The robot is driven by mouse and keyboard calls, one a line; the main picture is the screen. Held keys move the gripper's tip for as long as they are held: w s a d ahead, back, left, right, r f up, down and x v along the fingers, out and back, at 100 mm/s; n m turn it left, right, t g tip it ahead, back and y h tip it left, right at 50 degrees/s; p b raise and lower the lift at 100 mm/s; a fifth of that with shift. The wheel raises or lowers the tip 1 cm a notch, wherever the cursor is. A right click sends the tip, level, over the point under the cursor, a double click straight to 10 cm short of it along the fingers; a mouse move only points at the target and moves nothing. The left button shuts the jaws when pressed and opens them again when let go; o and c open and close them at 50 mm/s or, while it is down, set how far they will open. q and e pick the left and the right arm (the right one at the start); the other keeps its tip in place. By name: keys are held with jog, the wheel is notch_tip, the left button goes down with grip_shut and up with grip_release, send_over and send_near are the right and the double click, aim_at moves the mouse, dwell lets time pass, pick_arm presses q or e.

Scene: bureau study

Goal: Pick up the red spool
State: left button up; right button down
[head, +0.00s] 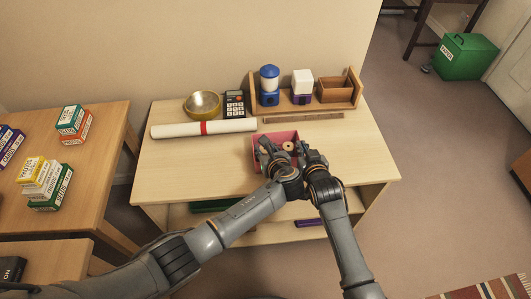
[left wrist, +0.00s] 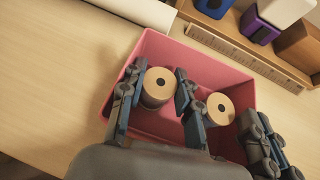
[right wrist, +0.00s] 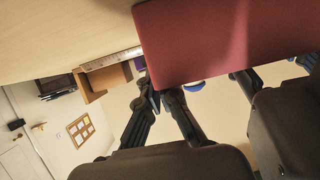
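A pink-red open box (head: 287,135) stands on the light wooden desk. In the left wrist view, two spools with tan end discs stand in it, one on the left (left wrist: 158,85) and one on the right (left wrist: 221,109). Their wound sides are mostly hidden, so I cannot tell which is red. My left gripper (left wrist: 158,92) is open over the box, its fingers on either side of the left spool. My right gripper (head: 304,153) is at the box's right side. Its fingertips lie close to the box wall (right wrist: 230,40), partly hidden; I cannot tell whether they grip it.
Behind the box lie a ruler (head: 303,117) and a white roll with a red band (head: 180,130). A brass bowl (head: 202,104), a calculator (head: 235,104) and a wooden organizer (head: 357,88) with containers stand at the back. The desk's right side is clear.

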pick_arm(q)
notch_tip(320, 180, up, 10)
dwell(0.6)
pick_arm(e)
jog(key=c, duration=1.4)
grip_release()
jog(key=shift+c, duration=0.2)
jog(key=shift+s, duration=0.1)
